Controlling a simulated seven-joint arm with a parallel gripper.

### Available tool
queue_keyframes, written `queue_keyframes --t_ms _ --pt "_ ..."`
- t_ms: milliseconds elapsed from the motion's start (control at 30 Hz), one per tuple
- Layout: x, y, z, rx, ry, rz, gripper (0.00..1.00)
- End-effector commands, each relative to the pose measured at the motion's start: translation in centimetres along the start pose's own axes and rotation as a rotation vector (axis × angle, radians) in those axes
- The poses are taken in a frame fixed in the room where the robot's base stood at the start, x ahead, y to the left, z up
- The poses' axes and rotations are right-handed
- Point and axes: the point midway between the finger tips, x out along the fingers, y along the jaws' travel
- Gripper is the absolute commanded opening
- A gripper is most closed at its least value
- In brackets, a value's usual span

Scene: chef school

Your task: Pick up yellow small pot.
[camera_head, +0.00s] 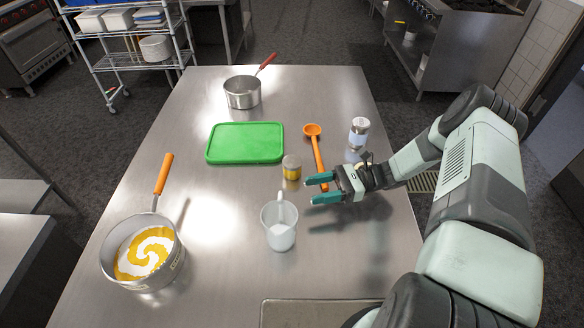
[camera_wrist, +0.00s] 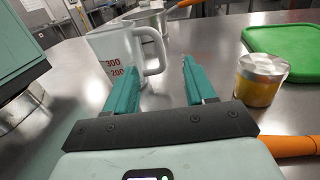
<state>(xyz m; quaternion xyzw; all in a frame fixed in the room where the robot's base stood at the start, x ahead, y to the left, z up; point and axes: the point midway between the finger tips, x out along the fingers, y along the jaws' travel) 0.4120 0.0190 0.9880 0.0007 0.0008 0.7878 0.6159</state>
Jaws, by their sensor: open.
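The yellow small pot (camera_head: 291,168) is a short jar with a yellow body and a silvery top, standing upright on the steel table. It also shows in the wrist view (camera_wrist: 259,84), to the right of my right-hand finger. My gripper (camera_head: 312,190) is open and empty, low over the table. Its green fingers point left, just in front and to the right of the pot, apart from it. In the wrist view, the space between the fingers (camera_wrist: 156,76) faces the measuring jug (camera_wrist: 118,58), not the pot.
The clear measuring jug (camera_head: 279,224) stands left and in front of my gripper. An orange spoon (camera_head: 318,158) lies just right of the pot. A shaker (camera_head: 358,134), green board (camera_head: 245,143), saucepan (camera_head: 242,93) and large filled pan (camera_head: 143,257) stand around.

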Motion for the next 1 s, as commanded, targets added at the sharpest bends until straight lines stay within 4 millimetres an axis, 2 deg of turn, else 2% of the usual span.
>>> queue_keyframes --t_ms 33,200,467,567,667,1000 --pt "0.0 0.0 0.0 0.0 0.0 0.0 0.63" --pt "0.0 0.0 0.0 0.0 0.0 0.0 0.89" --pt "0.0 0.0 0.0 0.0 0.0 0.0 0.89" --pt "-0.1 0.0 0.8 -0.002 0.001 0.0 0.89" --pt "-0.1 0.0 3.0 -0.003 0.003 0.0 0.89" --pt "-0.1 0.0 12.5 -0.004 0.004 -0.001 0.89"
